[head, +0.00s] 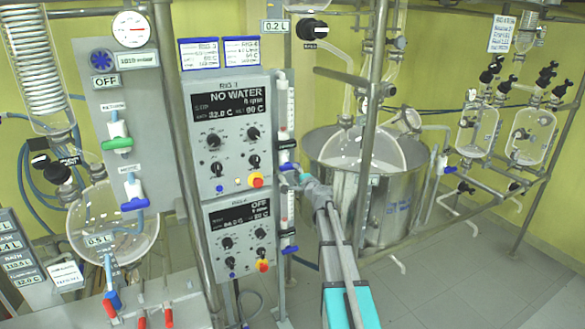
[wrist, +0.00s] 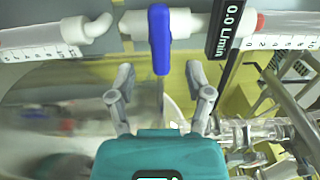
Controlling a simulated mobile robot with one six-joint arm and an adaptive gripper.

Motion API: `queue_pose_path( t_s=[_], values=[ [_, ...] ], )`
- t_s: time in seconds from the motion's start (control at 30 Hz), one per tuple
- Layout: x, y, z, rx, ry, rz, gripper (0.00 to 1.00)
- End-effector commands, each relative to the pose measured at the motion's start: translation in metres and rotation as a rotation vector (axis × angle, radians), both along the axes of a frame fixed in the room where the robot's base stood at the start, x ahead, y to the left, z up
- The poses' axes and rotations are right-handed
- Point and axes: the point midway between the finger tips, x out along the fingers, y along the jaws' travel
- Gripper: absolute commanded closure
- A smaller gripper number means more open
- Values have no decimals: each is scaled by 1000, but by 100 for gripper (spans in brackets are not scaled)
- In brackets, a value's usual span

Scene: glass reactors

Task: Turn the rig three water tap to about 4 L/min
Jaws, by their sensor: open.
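The water tap by the RIG 3 panel has a blue lever (head: 288,167) below a clear flow tube in the head view. In the wrist view the blue lever (wrist: 160,40) hangs from a white valve body, across the pipe line. A black display (wrist: 228,25) beside it reads 0.0 L/min. My gripper (wrist: 161,76) is open, with one finger on each side of the lever's free end and a gap visible on both sides. In the head view my gripper (head: 298,178) is just right of and below the tap; its fingertips are hard to make out.
The RIG 3 panel (head: 228,135) shows NO WATER, with the RIG 4 panel (head: 240,235) below. A second blue tap (head: 289,249) sits lower on the same line. A steel vessel (head: 345,215) and upright pole stand close right of my arm.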

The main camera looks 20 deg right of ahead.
Motion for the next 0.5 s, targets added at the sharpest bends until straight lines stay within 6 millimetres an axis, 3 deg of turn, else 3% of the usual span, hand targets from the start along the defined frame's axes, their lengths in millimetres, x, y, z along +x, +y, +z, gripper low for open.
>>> queue_pose_path(
  t_s=[0.2, 0.5],
  values=[
    [36, 0, 0, 0, 0, 1, 34],
    [58, 1, 0, 0, 0, -1, 34]
  ],
)
